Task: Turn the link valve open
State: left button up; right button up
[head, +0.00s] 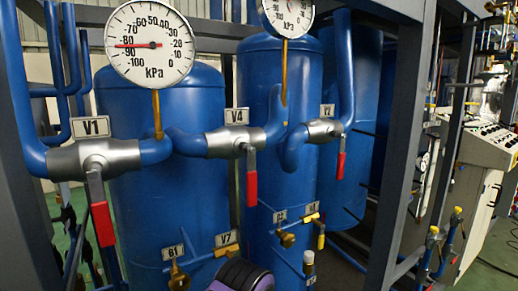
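No tag reads "link". The grey valve tagged V4 (228,141) sits in the blue pipe between the two front tanks. Its red-sleeved lever (251,187) hangs straight down, across the pipe's run. The valve tagged V1 (95,157) at the left has a larger red-sleeved lever (102,224), also hanging down. A third grey valve (323,130) further right has a red lever (340,165) pointing down; its tag is too small to read surely.
Blue tanks (165,210) stand behind the pipes. A kPa gauge (150,44) reads near -80; another gauge (287,12) is cut off at the top. Small brass valves, one tagged V7 (224,240), sit low. A dark steel post (405,140) stands right, before a control panel (490,145).

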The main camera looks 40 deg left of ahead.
aim_at(251, 175)
jog(key=u, duration=0.5)
jog(key=k, duration=1.15)
jog(key=z, duration=0.15)
jog(key=i, duration=0.6)
jog(key=u, duration=0.15)
